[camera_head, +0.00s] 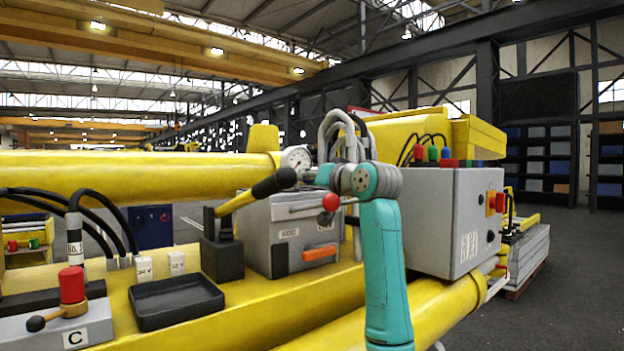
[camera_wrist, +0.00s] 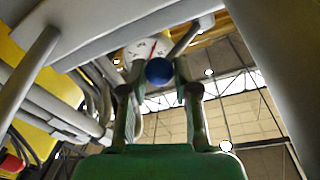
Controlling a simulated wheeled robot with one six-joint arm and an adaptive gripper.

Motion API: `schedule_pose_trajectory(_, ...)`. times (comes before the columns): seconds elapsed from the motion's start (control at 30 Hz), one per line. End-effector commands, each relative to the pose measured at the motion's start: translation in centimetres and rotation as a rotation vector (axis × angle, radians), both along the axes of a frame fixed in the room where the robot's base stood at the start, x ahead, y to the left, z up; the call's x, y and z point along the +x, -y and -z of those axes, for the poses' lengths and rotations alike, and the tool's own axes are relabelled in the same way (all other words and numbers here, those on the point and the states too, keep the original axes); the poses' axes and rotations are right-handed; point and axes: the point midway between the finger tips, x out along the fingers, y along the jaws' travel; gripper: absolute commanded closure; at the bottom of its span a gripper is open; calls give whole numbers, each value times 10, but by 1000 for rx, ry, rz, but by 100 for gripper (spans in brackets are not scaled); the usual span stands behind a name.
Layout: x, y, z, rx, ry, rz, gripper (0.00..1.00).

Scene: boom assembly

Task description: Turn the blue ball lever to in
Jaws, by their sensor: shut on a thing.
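The blue ball (camera_wrist: 159,71) of the lever sits between the fingertips of my gripper (camera_wrist: 159,76) in the wrist view, and the gripper is shut on it. The lever's grey rod (camera_wrist: 186,38) runs from behind the ball up and to the right. A white dial gauge (camera_wrist: 137,50) is close behind the fingers; it also shows in the head view (camera_head: 296,158). In the head view my turquoise arm reaches up beside the grey box, and the blue ball cannot be made out there. No label for the lever's positions is readable.
Grey pipes and hoses (camera_wrist: 58,95) crowd the left of the wrist view. In the head view, a red ball lever (camera_head: 331,203), a black-handled lever (camera_head: 272,183) and a grey control box (camera_head: 455,222) stand near my arm. A black tray (camera_head: 176,301) is empty.

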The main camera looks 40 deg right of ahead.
Motion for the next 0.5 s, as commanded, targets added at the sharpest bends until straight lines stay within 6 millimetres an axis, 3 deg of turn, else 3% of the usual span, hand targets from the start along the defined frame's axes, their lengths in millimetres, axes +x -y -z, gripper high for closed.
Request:
schedule_pose_trajectory(0.3,-1,-1,-1,0,3,10,100)
schedule_pose_trajectory(0.33,-1,-1,-1,0,3,10,68)
schedule_pose_trajectory(0.43,-1,-1,-1,0,3,10,43)
schedule_pose_trajectory(0.5,-1,-1,-1,1,2,9,43)
